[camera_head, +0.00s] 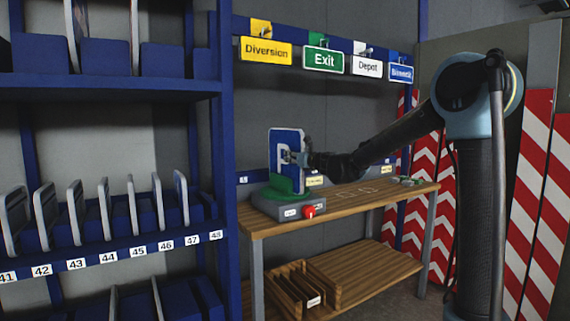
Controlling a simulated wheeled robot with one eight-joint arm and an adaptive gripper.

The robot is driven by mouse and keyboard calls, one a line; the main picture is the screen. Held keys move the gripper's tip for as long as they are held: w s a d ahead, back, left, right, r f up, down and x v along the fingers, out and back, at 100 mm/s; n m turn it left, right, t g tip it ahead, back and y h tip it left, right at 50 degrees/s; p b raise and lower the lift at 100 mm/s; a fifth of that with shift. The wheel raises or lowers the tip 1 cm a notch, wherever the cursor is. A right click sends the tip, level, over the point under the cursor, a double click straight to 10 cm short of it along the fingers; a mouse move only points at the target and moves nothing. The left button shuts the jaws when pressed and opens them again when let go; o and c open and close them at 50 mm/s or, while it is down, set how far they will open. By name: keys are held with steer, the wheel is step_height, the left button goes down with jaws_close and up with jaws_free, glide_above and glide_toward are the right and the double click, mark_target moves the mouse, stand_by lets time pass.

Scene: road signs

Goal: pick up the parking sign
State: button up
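The parking sign (284,141), a blue panel with a white mark, stands nearly upright in a green holder (287,188) on a grey box (276,205) at the left end of the wooden table. My gripper (300,158) reaches in from the right and is at the sign's right side, overlapping it in the picture. The fingers are small and dark, so I cannot tell whether they are closed on the sign. Part of the sign's white mark is hidden by the gripper.
The grey box has a red knob (309,211). The wooden table (345,207) is mostly clear, with small items at its right end. A blue rack (228,150) with numbered slots stands left. Hanging signs, including a green Exit sign (323,60), are above. Striped panels (535,190) stand right.

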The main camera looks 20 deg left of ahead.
jaws_close()
